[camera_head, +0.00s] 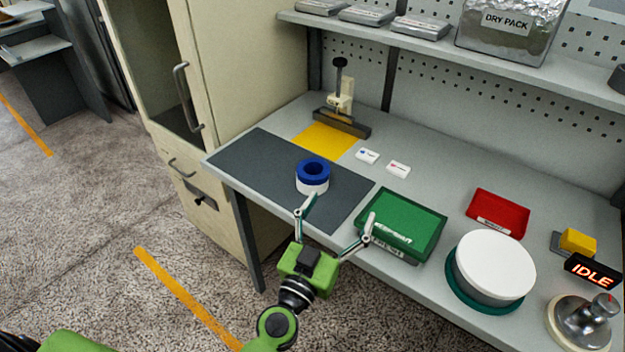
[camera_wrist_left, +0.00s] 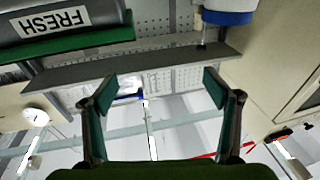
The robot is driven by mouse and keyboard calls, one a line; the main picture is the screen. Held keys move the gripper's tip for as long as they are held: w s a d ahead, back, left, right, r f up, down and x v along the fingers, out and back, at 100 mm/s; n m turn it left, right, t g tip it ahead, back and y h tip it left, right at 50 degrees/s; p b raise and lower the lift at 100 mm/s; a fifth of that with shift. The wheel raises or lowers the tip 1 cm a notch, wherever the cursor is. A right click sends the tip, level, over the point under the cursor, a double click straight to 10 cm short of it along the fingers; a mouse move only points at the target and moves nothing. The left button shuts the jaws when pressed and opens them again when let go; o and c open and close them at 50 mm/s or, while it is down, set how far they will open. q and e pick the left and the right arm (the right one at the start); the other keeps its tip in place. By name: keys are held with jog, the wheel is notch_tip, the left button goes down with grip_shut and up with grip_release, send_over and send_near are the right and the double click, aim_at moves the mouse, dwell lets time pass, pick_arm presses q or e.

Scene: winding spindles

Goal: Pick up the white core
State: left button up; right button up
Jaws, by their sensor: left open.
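A short white core (camera_head: 313,188) with a blue ring (camera_head: 313,165) on top and a round hole stands upright on the dark mat (camera_head: 262,160). In the wrist view its white and blue side (camera_wrist_left: 228,12) shows upside down at the top edge, partly cut off. My left gripper (camera_head: 341,208) is open at the table's front edge, its fingers spread with nothing between them. In the head view one fingertip overlaps the core's lower edge; whether it touches cannot be told. The left gripper's two fingers (camera_wrist_left: 160,90) also show apart and empty in the wrist view. My right gripper is not in view.
A green tray (camera_head: 435,243), labelled FRESH in the wrist view, sits right of the mat. A red tray (camera_head: 497,214), a large white disc (camera_head: 496,264) and a metal knob stand further right. A press (camera_head: 342,112) stands behind a yellow patch (camera_head: 325,140). The mat's left part is clear.

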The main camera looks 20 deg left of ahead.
aim_at(312, 188)
pick_arm(q)
jog(key=a+f+n+y, duration=0.1)
jog(key=a+y, duration=0.1)
jog(key=w+a+f+n+g+y, duration=0.1)
jog(key=a+f+n+y, duration=0.1)
jog(key=w+a+f+n+g+y, duration=0.1)
jog(key=a+f+y, duration=0.1)
jog(key=y, duration=0.1)
jog(key=shift+w+a+f+n, duration=0.15)
jog(key=shift+a+f+n, duration=0.05)
jog(key=shift+a+n, duration=0.15)
jog(key=shift+w+a+f+g+y, duration=0.2)
jog(key=shift+f+g+y, duration=0.05)
jog(key=shift+g+y, duration=0.05)
jog(key=x, duration=0.8)
jog(key=shift+f+b, duration=0.1)
jog(key=shift+b, duration=0.3)
jog(key=b+x, duration=0.1)
jog(key=x, duration=0.4)
jog(key=shift+w+a, duration=0.1)
jog(key=shift+w, duration=0.05)
jog(key=c, duration=1.2)
